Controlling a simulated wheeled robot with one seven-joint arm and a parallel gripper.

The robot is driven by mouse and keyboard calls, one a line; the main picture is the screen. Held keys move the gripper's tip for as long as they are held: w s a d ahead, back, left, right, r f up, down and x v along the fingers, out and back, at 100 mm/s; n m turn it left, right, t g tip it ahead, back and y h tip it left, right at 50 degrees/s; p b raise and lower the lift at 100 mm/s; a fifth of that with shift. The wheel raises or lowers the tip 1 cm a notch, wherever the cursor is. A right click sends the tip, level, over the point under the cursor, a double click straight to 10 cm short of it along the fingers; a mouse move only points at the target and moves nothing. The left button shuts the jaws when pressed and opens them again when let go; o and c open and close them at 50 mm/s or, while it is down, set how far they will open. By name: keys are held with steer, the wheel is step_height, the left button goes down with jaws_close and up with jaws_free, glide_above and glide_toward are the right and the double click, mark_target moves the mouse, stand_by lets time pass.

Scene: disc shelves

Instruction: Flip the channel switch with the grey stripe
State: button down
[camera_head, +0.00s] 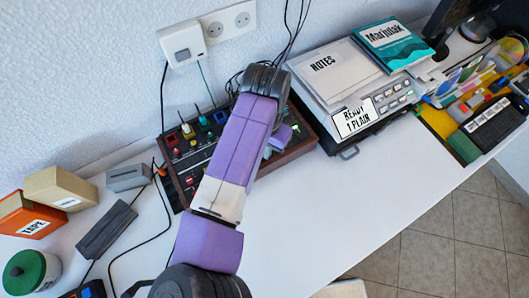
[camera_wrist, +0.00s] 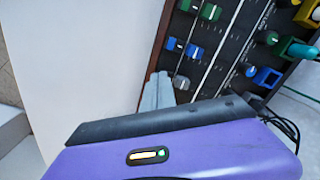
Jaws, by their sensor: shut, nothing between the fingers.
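A dark mixer panel with a wooden edge (camera_head: 300,150) lies on the white table, partly hidden behind my arm. In the wrist view its panel (camera_wrist: 228,52) carries rows of knobs in green (camera_wrist: 209,12), blue (camera_wrist: 194,50) and other colours, with white lines between rows. I cannot make out a switch with a grey stripe in either view. In the head view my arm hides most of the gripper.
A grey machine with a "READY 1 PLAIN" display (camera_head: 358,117) stands right of the mixer. Left are a tape box (camera_head: 32,222), a tan box (camera_head: 62,188), a green-lidded jar (camera_head: 25,272) and loose cables. The table front right of my arm is clear.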

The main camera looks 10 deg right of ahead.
steer(key=shift+f, duration=0.45)
stand_by(0.3)
step_height(320, 180, up, 7)
steer(key=p, duration=0.6)
stand_by(0.3)
stand_by(0.4)
